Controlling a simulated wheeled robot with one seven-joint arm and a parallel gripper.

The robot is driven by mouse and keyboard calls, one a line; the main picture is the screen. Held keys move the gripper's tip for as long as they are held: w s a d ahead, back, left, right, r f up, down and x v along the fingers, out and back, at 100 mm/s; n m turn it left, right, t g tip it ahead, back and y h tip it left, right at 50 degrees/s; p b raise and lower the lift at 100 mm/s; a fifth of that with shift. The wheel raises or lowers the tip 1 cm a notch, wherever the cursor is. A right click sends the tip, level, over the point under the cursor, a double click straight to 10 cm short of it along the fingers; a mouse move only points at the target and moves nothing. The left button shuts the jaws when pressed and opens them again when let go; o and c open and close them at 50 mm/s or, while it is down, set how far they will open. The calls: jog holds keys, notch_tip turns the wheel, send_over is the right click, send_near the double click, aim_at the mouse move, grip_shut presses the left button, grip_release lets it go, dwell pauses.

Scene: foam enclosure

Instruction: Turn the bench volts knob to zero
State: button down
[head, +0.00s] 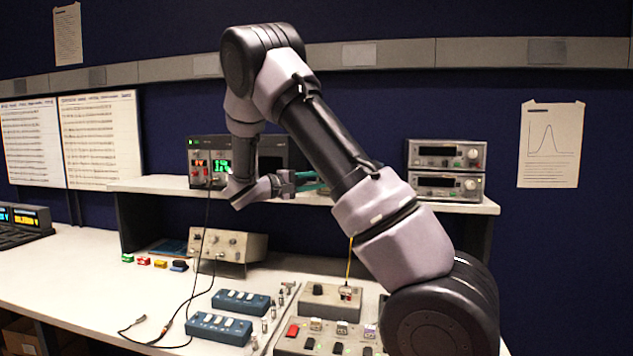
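A dark bench supply (198,165) stands on the left part of the raised shelf, with a red display on its left and a green display on its right. Small knobs (196,179) sit below the displays; their labels and pointer positions are too small to read. A lead hangs down from its front. My gripper (305,181) is over the shelf, to the right of the bench supply and apart from its knobs, pointing right in the picture. Teal shows at its tip, partly behind my forearm, so its fingers are not clear. My wrist hides the supply's lower right corner.
The shelf (158,185) also bears a dark box behind my wrist and two stacked instruments (446,155) at right. Below are a beige box with knobs (228,243), blue switch boxes (218,328), grey control boxes and loose cables.

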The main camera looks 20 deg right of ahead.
dwell(0.3)
jog(key=c, duration=0.6)
grip_release()
jog(key=shift+a, duration=0.1)
jog(key=a, duration=0.3)
jog(key=s+a, duration=0.1)
jog(key=a, duration=0.3)
jog(key=s+a, duration=0.1)
jog(key=a, duration=0.2)
jog(key=shift+a+f, duration=0.2)
jog(key=shift+d, duration=0.1)
